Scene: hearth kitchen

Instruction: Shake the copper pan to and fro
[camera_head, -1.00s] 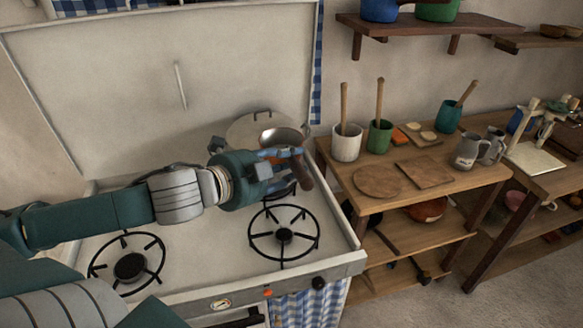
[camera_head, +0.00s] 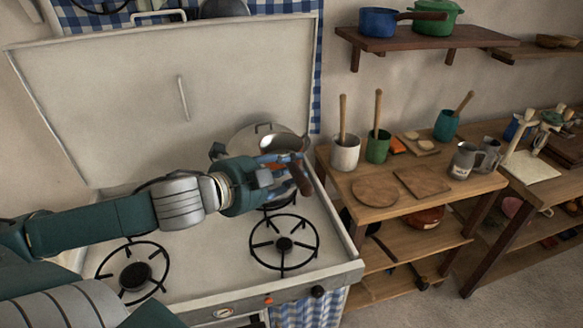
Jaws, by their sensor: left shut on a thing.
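The copper pan (camera_head: 284,143) is small, with a shiny metal bowl and a brown handle (camera_head: 302,178). It is in the air above the back right of the stove. My left gripper (camera_head: 286,165) comes in from the left and is shut on the pan, near where its handle joins the bowl. The fingers hide part of the pan. The bowl looks tilted, and the handle points down towards the front. My right gripper is out of view.
The stove (camera_head: 215,275) has a front right burner (camera_head: 284,244) and a front left burner (camera_head: 136,276), both empty. A wooden table (camera_head: 345,186) with cups and boards adjoins on the right. The raised stove lid (camera_head: 120,110) is behind.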

